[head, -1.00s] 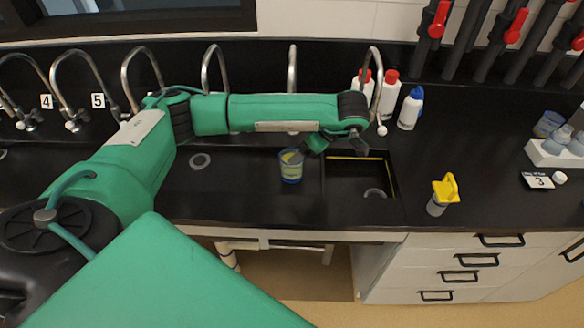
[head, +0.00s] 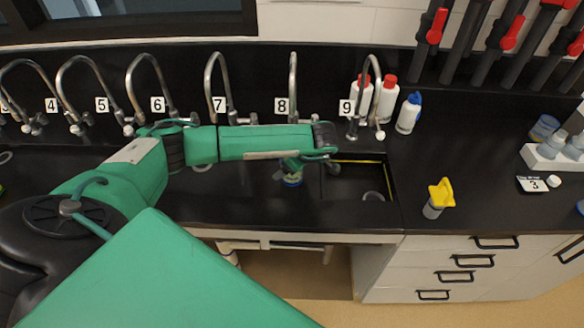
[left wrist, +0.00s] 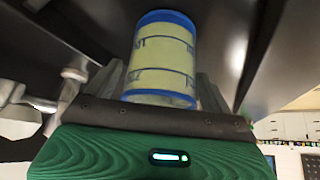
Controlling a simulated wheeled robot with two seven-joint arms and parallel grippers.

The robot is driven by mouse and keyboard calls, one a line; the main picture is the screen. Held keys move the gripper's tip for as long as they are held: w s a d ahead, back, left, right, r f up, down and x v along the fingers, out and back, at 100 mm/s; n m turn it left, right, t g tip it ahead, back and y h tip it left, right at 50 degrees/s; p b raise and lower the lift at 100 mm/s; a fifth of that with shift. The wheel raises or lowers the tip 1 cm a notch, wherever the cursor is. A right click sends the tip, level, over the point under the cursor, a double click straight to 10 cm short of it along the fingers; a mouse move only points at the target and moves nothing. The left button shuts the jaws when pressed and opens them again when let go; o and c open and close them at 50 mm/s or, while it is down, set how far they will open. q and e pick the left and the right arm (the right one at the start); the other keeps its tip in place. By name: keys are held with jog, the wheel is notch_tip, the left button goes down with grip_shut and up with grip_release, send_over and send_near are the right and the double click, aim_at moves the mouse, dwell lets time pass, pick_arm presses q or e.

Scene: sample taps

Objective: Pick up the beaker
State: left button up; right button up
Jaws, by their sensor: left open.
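The beaker (head: 291,181) stands on the black bench beneath tap 8, mostly hidden by my left gripper and forearm. In the left wrist view the beaker (left wrist: 162,55) has a yellow label with dark print and blue bands at both ends. My left gripper (left wrist: 156,88) is open, with one finger on each side of the beaker. I cannot tell whether either finger touches it. In the head view the left gripper (head: 292,166) is at the beaker, below my forearm. My right gripper is not in view.
Numbered taps line the back wall. A recessed sink (head: 352,184) lies just right of the beaker. White bottles (head: 384,98) stand behind it. A yellow-topped container (head: 437,198) stands on the right bench. A white rack (head: 552,160) is at the far right.

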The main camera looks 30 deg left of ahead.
pick_arm(q)
jog(key=c, duration=1.3)
jog(key=shift+r, duration=0.1)
